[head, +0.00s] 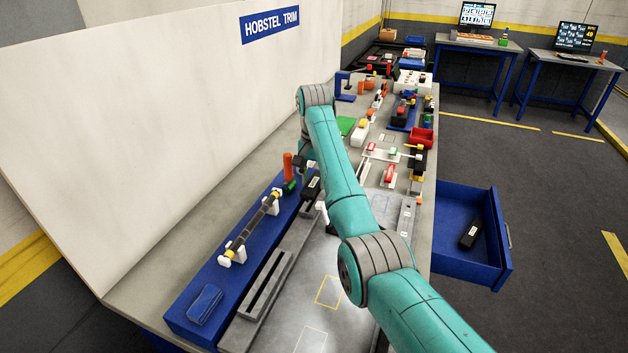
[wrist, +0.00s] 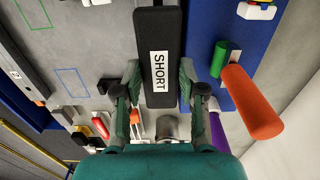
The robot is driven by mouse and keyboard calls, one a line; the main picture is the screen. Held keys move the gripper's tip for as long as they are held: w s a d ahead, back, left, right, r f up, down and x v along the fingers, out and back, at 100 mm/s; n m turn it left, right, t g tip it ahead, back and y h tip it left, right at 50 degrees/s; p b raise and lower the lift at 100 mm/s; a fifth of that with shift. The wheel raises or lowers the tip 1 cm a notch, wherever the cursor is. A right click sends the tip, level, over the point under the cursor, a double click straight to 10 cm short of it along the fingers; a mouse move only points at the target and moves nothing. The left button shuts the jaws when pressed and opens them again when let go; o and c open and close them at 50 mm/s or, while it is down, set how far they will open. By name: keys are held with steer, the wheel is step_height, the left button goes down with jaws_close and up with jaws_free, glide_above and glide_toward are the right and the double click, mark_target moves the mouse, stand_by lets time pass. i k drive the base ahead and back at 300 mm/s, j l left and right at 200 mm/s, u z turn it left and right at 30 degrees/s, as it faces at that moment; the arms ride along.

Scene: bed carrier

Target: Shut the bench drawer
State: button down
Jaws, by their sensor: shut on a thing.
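The blue bench drawer (head: 457,268) stands pulled out from the right side of the bench in the head view. My gripper (wrist: 159,75) is shut on a black block labelled SHORT (wrist: 158,25), seen in the wrist view. In the head view this held block (head: 313,188) is over the left part of the bench, far from the drawer. I cannot tell if it touches the surface below. My arm partly hides the gripper there.
A blue rack (head: 225,290) with a rod on white supports and an orange-handled tool (head: 289,166) lies beside the held block. Several small parts and a red bin (head: 422,138) fill the bench's far end. Floor right of the drawer is clear.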

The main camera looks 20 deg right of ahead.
mark_target(488, 262)
steer(key=i+l+u, duration=0.15)
steer(key=l+u, duration=0.15)
steer(key=l, duration=0.65)
steer(key=l+u, duration=0.3)
steer(key=l, duration=0.7)
steer(key=i+l+u, duration=0.1)
steer(key=l, duration=0.3)
steer(key=i+l+u, duration=0.1)
steer(key=l, duration=0.35)
steer(key=i+l+u, duration=0.25)
steer(key=l, duration=1.15)
steer(key=l+u, duration=0.3)
steer(key=l, duration=1.05)
steer(key=k+l+u, duration=0.25)
steer(key=l, duration=0.15)
steer(key=k+l+u, duration=0.25)
steer(key=i+l, duration=0.1)
